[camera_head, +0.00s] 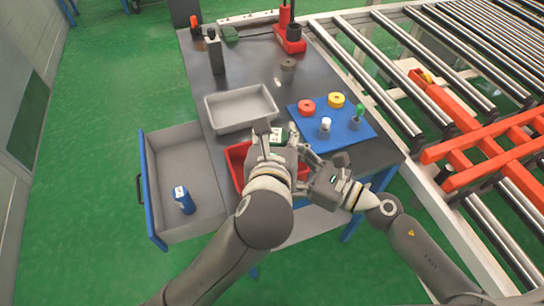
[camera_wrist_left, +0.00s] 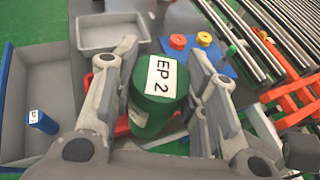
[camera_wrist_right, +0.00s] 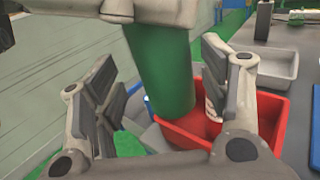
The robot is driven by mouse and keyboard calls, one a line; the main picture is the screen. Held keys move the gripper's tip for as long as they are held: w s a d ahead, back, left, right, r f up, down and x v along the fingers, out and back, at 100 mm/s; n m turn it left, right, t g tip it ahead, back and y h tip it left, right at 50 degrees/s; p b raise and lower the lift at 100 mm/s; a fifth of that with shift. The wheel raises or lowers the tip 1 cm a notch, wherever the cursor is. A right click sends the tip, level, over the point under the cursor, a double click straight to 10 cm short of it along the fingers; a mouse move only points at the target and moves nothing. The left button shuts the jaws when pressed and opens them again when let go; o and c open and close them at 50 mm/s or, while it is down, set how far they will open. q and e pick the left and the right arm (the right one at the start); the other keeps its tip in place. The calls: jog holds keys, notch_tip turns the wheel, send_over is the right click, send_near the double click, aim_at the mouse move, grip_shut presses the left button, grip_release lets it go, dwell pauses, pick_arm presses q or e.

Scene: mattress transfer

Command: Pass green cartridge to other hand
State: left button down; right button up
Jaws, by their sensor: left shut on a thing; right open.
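The green cartridge (camera_wrist_left: 158,90) carries a white label reading "EP 2" on its end. My left gripper (camera_wrist_left: 165,85) is shut on it and holds it above the red bin (camera_wrist_right: 268,122). In the head view my left gripper (camera_head: 275,138) hides most of the cartridge. My right gripper (camera_wrist_right: 160,90) is open, with its fingers on either side of the lower part of the cartridge (camera_wrist_right: 160,70) in the right wrist view. I cannot tell whether they touch it. In the head view my right gripper (camera_head: 312,163) is close to the left one.
A grey tray (camera_head: 241,108) and a blue mat (camera_head: 350,132) with red, yellow, white and green-topped items lie on the table. An open grey drawer (camera_head: 165,150) at left holds a blue object (camera_head: 183,199). A roller conveyor with orange bars (camera_head: 465,145) stands at right.

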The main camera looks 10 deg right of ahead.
jog(key=shift+x, duration=1.5)
jog(key=shift+s, duration=0.1)
jog(key=c, duration=1.1)
pick_arm(q)
jog(key=c, duration=0.8)
grip_release()
pick_arm(e)
jog(key=shift+c, duration=0.8)
pick_arm(q)
jog(key=shift+r, duration=0.1)
